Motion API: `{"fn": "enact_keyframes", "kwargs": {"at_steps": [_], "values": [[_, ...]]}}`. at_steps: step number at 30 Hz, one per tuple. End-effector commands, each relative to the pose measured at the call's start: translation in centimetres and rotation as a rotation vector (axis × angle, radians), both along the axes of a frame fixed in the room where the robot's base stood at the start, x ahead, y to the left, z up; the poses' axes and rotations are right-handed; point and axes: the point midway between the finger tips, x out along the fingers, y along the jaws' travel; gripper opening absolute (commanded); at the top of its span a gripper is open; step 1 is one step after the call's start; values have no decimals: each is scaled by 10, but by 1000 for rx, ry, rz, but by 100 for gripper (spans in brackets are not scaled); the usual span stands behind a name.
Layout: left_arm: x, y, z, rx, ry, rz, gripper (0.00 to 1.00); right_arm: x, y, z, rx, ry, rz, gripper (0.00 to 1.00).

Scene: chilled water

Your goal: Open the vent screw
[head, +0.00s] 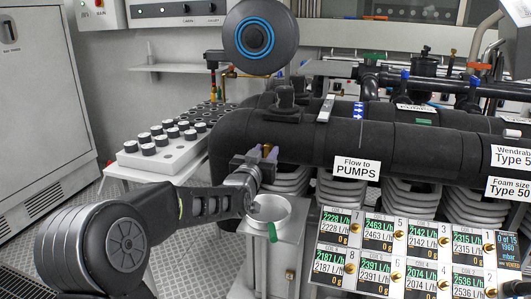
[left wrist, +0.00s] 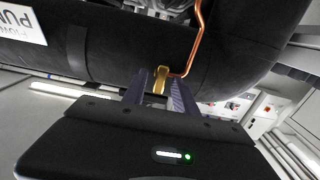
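The vent screw appears as a small brass fitting (left wrist: 160,80) on the black insulated pipe in the left wrist view. It also shows, very small, in the head view (head: 266,148) on the end of the pipe. My left gripper (head: 262,156) reaches it from the front. In the left wrist view the two purple-grey fingers of the left gripper (left wrist: 160,92) stand on either side of the brass fitting. Narrow dark gaps seem to show between fingers and brass, so they look around it rather than closed on it. My right gripper is not in view.
Thick black pipes (head: 320,136) run to the right, labelled "Flow to PUMPS" (head: 357,168). A copper pipe (left wrist: 196,40) rises close by the fitting. A metal cup (head: 270,210) stands below the gripper. A readout panel (head: 405,255) is at lower right, a white rack (head: 165,150) at left.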

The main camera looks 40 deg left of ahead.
Motion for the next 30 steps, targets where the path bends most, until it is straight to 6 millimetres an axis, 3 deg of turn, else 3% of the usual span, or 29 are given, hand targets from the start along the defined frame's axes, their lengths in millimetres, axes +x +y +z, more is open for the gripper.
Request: {"fn": "enact_keyframes", "kwargs": {"at_steps": [12,30], "values": [[0,0,0,0,0,0,0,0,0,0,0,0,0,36],[0,0,-1,-19,-8,-1,0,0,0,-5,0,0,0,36]]}}
